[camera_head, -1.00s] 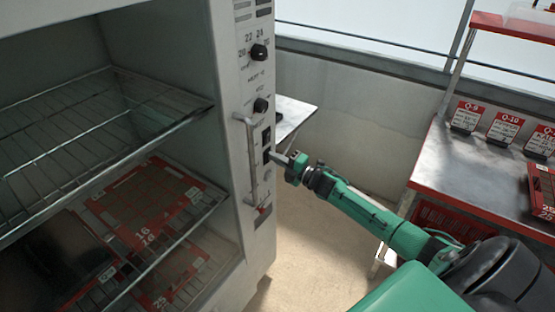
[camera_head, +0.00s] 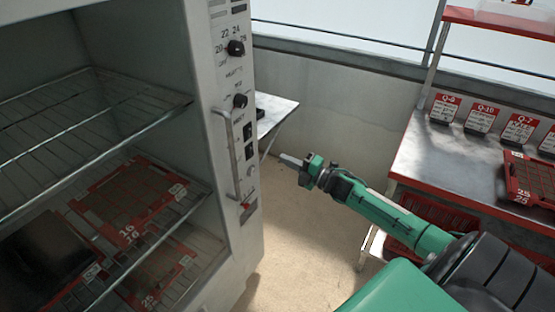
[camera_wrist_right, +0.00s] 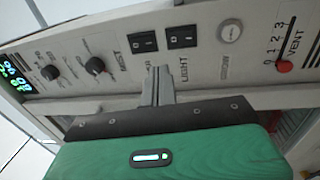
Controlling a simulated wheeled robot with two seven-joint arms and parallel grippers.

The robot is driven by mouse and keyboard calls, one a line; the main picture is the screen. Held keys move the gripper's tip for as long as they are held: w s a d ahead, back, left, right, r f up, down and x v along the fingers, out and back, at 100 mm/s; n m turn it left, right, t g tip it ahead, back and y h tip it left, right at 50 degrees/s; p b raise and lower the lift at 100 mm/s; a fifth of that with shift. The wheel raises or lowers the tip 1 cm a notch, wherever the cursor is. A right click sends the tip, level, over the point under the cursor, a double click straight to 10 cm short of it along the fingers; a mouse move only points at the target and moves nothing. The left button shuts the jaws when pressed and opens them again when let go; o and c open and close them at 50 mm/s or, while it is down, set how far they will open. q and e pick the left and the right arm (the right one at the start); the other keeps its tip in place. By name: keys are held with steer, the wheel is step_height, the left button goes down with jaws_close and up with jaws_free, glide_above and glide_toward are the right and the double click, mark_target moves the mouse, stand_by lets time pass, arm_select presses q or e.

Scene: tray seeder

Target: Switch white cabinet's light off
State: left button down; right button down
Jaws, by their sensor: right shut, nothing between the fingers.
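The white cabinet (camera_head: 215,130) stands at the left in the head view, with wire shelves inside and a control panel on its right side. The wrist view shows the panel close up, with two black rocker switches: the MIST switch (camera_wrist_right: 143,42) and the LIGHT switch (camera_wrist_right: 181,36). In the head view the LIGHT switch (camera_head: 249,151) sits below the other one. My right gripper (camera_head: 282,158) is shut and empty, a short way right of the panel, apart from it. In the wrist view its fingers (camera_wrist_right: 157,72) point at the panel just below the switches. My left gripper is not in view.
A vertical handle (camera_head: 229,155) stands out from the cabinet's front edge near the switches. A small table (camera_head: 277,112) is behind the cabinet. A metal bench (camera_head: 440,155) with red-and-white labels stands at the right. Bare floor lies between cabinet and bench.

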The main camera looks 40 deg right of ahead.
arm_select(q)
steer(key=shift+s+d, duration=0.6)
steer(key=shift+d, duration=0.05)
arm_select(e)
steer(key=shift+r+v, duration=0.25)
steer(key=shift+v, duration=0.95)
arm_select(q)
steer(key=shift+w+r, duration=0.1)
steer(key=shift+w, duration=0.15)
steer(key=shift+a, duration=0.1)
